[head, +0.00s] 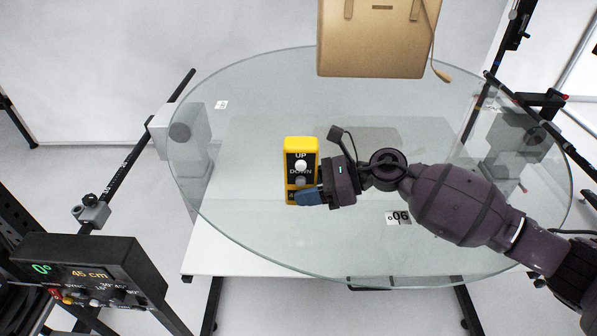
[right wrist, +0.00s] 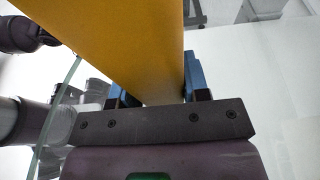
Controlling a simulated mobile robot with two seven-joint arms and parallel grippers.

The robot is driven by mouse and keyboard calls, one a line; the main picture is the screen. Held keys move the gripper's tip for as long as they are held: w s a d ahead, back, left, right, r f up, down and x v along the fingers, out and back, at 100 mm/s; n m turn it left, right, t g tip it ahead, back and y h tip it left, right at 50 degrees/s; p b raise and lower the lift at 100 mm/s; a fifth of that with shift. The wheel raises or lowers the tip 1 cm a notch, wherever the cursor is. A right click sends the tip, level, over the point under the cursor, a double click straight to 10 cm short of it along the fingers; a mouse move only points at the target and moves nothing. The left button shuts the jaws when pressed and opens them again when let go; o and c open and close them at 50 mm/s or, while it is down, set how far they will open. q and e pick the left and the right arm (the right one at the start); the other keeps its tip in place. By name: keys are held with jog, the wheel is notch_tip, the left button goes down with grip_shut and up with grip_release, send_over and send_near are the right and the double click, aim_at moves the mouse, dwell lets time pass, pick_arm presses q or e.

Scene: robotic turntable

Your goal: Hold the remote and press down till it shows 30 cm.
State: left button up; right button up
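The yellow remote (head: 301,146) is in the middle of the head view, with a black face, a round white button and the words UP and DOWN. My right gripper (head: 308,196) reaches it from the right, and its blue fingers are at the remote's lower end. In the right wrist view the remote (right wrist: 130,45) fills the gap between the two fingers (right wrist: 160,92). The lower part of the remote's face is partly hidden by a finger. The control box display (head: 88,273) at lower left reads 45 cm and 0°. My left gripper is not in view.
The remote is over the round glass turntable (head: 250,235); I cannot tell whether it touches the glass. A tan bag (head: 375,45) stands at the back. A small card marked 06 (head: 398,217) is below my right forearm.

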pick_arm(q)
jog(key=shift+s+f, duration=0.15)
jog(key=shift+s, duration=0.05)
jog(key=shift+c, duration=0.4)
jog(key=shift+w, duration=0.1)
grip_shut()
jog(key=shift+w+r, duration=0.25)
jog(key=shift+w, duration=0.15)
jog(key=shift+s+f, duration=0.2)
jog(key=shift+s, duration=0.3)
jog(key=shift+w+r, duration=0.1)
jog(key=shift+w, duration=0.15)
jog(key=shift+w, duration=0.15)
